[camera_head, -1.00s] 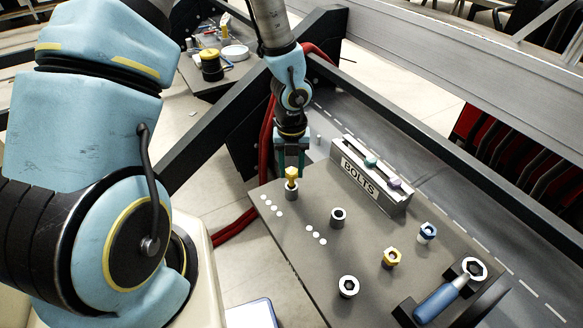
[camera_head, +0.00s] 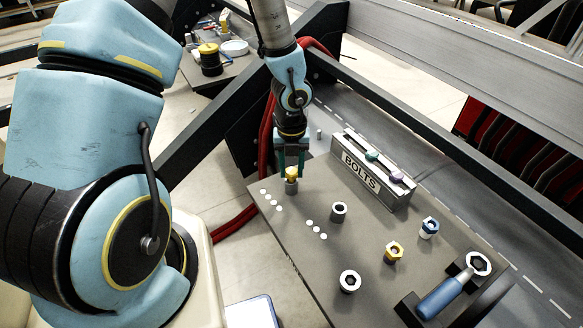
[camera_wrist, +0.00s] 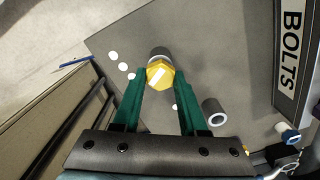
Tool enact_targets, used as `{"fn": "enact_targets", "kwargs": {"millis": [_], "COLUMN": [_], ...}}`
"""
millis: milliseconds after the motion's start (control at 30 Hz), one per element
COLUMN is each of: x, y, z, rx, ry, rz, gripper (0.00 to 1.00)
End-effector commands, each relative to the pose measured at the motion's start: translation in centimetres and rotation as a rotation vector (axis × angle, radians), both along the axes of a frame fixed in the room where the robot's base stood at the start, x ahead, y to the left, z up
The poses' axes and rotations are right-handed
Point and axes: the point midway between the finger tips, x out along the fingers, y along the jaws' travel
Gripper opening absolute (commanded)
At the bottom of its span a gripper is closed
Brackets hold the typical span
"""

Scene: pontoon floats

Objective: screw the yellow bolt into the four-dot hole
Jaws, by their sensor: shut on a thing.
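A row of several white dots (camera_head: 271,203) lies beside that sleeve. My gripper (camera_head: 291,168) is above the sleeve and shut on the bolt's head. In the wrist view the yellow hex head (camera_wrist: 160,74), with a white stripe, sits between the green fingertips (camera_wrist: 158,82). The sleeve (camera_wrist: 157,52) shows just behind it. The bolt's shaft is hidden, so its depth cannot be told.
Two empty grey sleeves (camera_head: 339,211) (camera_head: 349,281) stand nearby, with a second row of dots (camera_head: 316,230). A yellow-collared bolt (camera_head: 393,251), a blue one (camera_head: 429,228), a blue-handled tool (camera_head: 440,297) and the BOLTS rack (camera_head: 372,178) are to the right.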

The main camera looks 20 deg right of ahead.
Motion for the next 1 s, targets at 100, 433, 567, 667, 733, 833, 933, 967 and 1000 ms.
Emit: {"fn": "enact_targets", "kwargs": {"millis": [100,433,567,667,733,833,933,967,1000], "x": [0.02,0.02,0.03,0.02,0.02,0.01,0.00,-0.01,-0.01], "y": [-0.02,-0.02,-0.02,-0.02,-0.01,0.00,0.00,0.01,0.01], "z": [-0.38,-1.16,-1.05,-1.05,-1.06,-1.06,-1.06,-1.08,-1.04], "rx": [0.000,0.000,0.000,0.000,0.000,0.000,0.000,0.000,0.000], "ry": [0.000,-0.001,-0.001,-0.001,0.000,0.000,0.000,0.000,0.000], "rz": [0.000,0.000,0.000,0.000,0.000,0.000,0.000,0.000,0.000], "gripper": [0.00,0.00,0.54,0.66,0.73,0.77,0.77,0.77,0.77]}}
